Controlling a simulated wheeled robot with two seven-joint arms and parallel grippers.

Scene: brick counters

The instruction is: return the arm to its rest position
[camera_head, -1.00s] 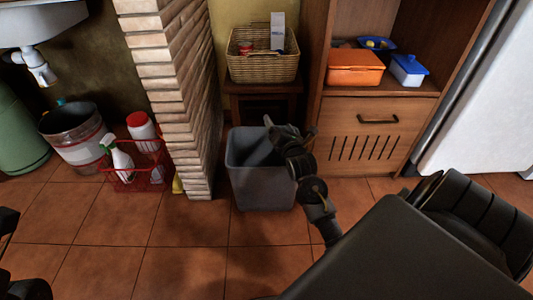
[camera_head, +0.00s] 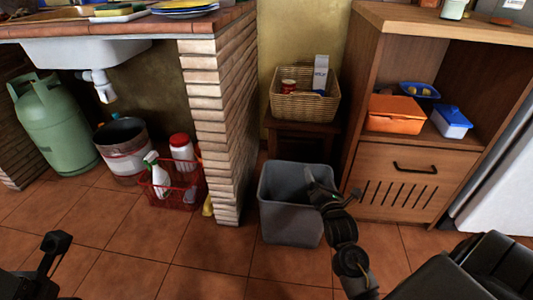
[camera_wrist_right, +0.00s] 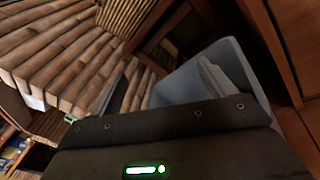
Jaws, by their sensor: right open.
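My right arm reaches in from the lower right of the head view. Its gripper (camera_head: 334,187) is over the right part of the grey bin (camera_head: 281,222), near the rim. In the right wrist view the two fingers of my right gripper (camera_wrist_right: 158,84) stand well apart with nothing between them. The bin (camera_wrist_right: 172,87) shows beyond them. My left gripper (camera_head: 58,243) shows only in part at the lower left of the head view, and its fingers are not clear.
A brick pillar (camera_head: 221,130) stands left of the bin and a wooden cabinet (camera_head: 405,200) right of it. A wicker basket (camera_head: 303,106) sits on a small stand behind. A red crate (camera_head: 178,193) with bottles is left of the pillar. The tiled floor in front is clear.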

